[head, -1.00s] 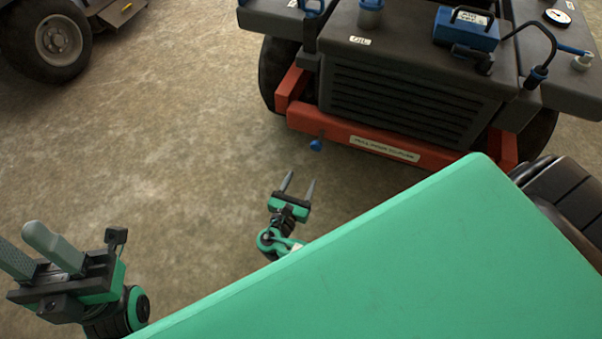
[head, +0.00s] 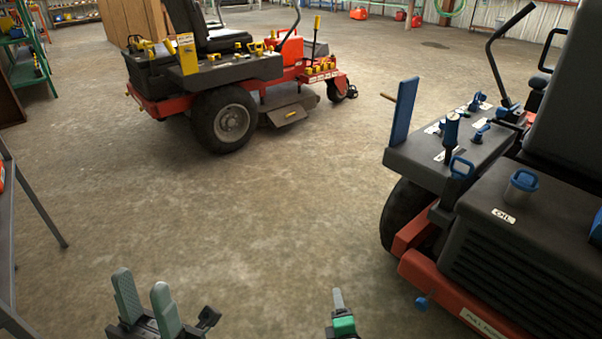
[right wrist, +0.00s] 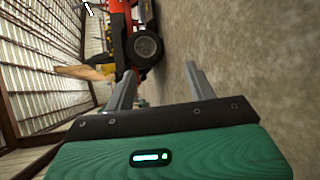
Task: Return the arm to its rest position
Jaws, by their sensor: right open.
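My left gripper (head: 147,300) is at the bottom left of the head view, its two grey fingers apart and nothing between them. My right gripper (head: 338,302) is at the bottom middle of the head view, seen nearly edge-on. In the right wrist view my right gripper (right wrist: 160,88) shows two grey fingers spread apart, with nothing between them. Both grippers are over bare floor and touch nothing that I can see. Most of both arms is out of the head view.
A red and black mower with blue parts (head: 480,245) stands close on the right. Another red mower with yellow parts (head: 235,75) stands further back, also seen in the right wrist view (right wrist: 140,40). A grey metal frame (head: 35,205) is at the left edge. The concrete floor (head: 240,220) between is clear.

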